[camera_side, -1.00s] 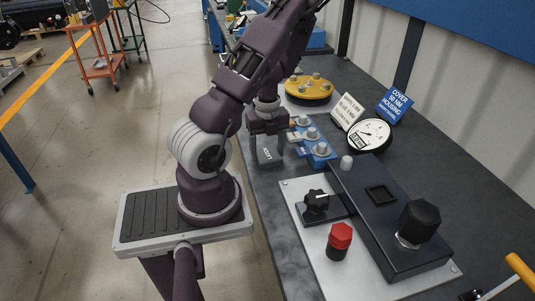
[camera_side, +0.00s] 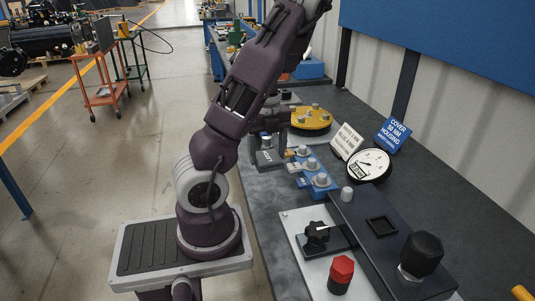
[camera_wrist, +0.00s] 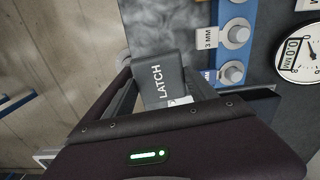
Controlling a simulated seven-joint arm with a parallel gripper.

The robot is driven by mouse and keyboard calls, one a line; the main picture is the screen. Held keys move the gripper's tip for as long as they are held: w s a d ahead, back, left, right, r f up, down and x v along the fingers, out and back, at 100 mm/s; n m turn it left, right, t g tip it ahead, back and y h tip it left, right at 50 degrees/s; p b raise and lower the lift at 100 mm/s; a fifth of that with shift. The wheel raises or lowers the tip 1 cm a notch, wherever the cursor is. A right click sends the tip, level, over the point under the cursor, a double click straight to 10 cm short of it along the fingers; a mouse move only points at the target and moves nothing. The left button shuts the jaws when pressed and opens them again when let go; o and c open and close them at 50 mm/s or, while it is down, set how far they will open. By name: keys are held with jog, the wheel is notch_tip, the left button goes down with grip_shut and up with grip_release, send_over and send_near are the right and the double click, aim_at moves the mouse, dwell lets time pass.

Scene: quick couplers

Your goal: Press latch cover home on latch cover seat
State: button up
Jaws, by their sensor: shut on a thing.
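The latch cover is a small dark grey block marked LATCH (camera_wrist: 157,80). It sits between the fingers of my gripper (camera_side: 268,148), which is shut on it. In the side view the latch cover (camera_side: 267,159) hangs below the fingers, over or near the bench's left edge; its height above the bench is unclear. A square recess (camera_side: 382,226) in the top of the dark housing (camera_side: 400,250) looks like the latch cover seat. It is empty, well to the right and nearer the camera than my gripper. The underside of the latch cover is hidden.
A blue rack (camera_side: 315,181) with several round grey knobs stands just right of my gripper. A black knob (camera_side: 316,232), a red button (camera_side: 341,270) and a large black cap (camera_side: 421,252) surround the recess.

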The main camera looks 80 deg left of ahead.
jog(key=w+d, duration=0.1)
jog(key=w, duration=0.2)
jog(key=w+d, duration=0.2)
jog(key=w, duration=0.1)
jog(key=w+d+r, duration=0.1)
jog(key=w, duration=0.2)
jog(key=shift+d+r, duration=0.1)
jog(key=shift+d, duration=0.25)
jog(key=w+d+r, duration=0.1)
jog(key=w+d, duration=0.6)
notch_tip(320, 180, up, 2)
jog(key=m, duration=0.1)
send_over(383, 224)
jog(key=shift+f, duration=2.9)
jog(key=shift+f, duration=1.1)
jog(key=o, duration=1.2)
